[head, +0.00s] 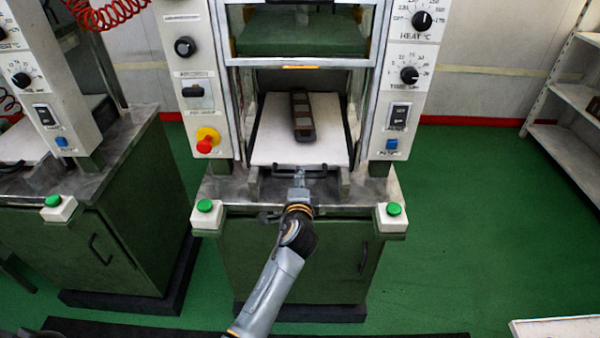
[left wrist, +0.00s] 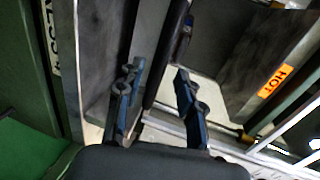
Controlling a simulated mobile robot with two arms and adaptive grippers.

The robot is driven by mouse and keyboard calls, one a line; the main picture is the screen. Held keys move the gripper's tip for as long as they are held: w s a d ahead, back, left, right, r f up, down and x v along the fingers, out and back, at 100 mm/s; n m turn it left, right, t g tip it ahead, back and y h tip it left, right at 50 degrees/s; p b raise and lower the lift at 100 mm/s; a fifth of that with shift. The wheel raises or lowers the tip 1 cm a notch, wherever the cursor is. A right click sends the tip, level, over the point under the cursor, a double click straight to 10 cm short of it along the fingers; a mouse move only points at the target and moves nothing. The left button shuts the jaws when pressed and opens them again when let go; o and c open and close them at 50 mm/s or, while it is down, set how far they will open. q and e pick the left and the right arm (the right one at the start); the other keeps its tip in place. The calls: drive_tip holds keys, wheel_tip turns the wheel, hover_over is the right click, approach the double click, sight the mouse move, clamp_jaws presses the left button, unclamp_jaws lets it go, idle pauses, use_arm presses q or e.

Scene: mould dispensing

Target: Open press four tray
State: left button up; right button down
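The press tray (head: 272,138) is a pale plate in the lower opening of the middle press. A long dark mould (head: 303,115) with several cavities lies on it. A dark bar handle (head: 317,168) runs across the tray's front. My left gripper (head: 300,179) is at this handle, reaching in from the front. In the left wrist view a dark bar (left wrist: 166,55), which looks like the handle, passes between the two spread fingers of my left gripper (left wrist: 157,85). Gaps show beside the bar, so the fingers look open around it. My right gripper is out of view.
The press has control panels (head: 200,95) on both sides and green buttons (head: 393,209) at its front corners. An orange HOT label (left wrist: 275,81) marks the frame above the opening. Another press (head: 100,200) stands left, shelves (head: 570,95) right. Green floor (head: 460,230) is free at right.

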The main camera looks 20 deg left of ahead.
use_arm(q)
drive_tip(key=shift+x, duration=1.55)
clamp_jaws()
